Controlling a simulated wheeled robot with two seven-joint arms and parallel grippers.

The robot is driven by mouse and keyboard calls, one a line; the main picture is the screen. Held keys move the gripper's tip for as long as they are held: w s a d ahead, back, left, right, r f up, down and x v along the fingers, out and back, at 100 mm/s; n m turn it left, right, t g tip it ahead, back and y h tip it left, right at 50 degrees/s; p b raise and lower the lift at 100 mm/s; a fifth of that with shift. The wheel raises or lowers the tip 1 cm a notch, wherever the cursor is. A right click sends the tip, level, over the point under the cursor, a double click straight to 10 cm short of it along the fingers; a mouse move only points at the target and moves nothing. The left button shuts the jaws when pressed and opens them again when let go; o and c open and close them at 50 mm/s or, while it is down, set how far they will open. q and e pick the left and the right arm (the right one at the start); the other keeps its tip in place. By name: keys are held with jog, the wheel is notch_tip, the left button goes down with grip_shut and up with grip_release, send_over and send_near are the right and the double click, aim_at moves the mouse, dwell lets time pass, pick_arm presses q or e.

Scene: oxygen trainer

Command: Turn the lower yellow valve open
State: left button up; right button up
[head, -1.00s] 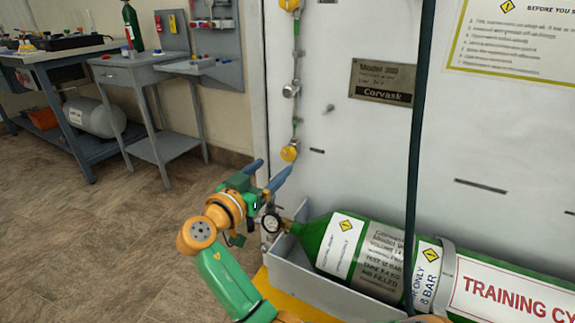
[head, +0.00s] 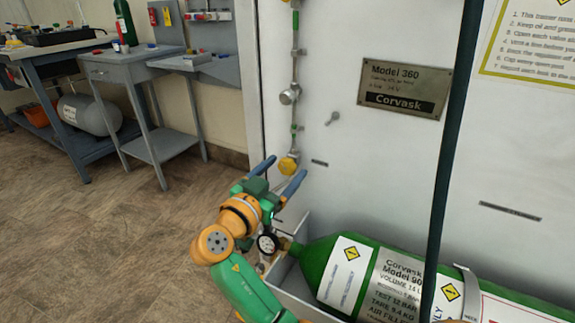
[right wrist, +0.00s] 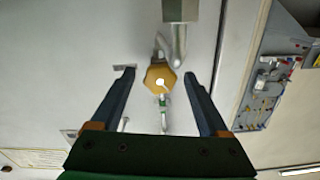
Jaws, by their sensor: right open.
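The lower yellow valve (head: 288,165) is a knob at the bottom end of the pipe on the white panel. My right gripper (head: 286,171) is open, with its two blue fingers pointing at the panel, one on each side of the valve in the picture. In the right wrist view the yellow valve (right wrist: 159,79) shows centred between the spread fingertips (right wrist: 160,75). The fingers look apart from it, with a gap on each side. How far the tips reach along the knob I cannot tell. My left gripper is out of view.
A green cylinder (head: 318,258) with a gauge (head: 267,244) lies in a grey tray just below my right gripper. A dark upright post (head: 451,150) crosses the view at right. Workbenches (head: 110,70) stand at the back left, with clear floor before them.

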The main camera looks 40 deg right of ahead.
jog(key=shift+a, duration=0.1)
grip_shut()
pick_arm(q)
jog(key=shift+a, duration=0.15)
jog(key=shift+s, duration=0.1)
pick_arm(e)
jog(key=shift+r+n, duration=0.1)
jog(key=shift+n, duration=0.4)
jog(key=shift+n+p, duration=0.6)
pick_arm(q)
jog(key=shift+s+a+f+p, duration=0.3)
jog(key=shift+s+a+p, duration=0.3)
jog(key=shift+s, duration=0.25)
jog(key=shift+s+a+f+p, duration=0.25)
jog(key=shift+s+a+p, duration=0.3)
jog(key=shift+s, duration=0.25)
pick_arm(e)
jog(key=shift+n, duration=2.4)
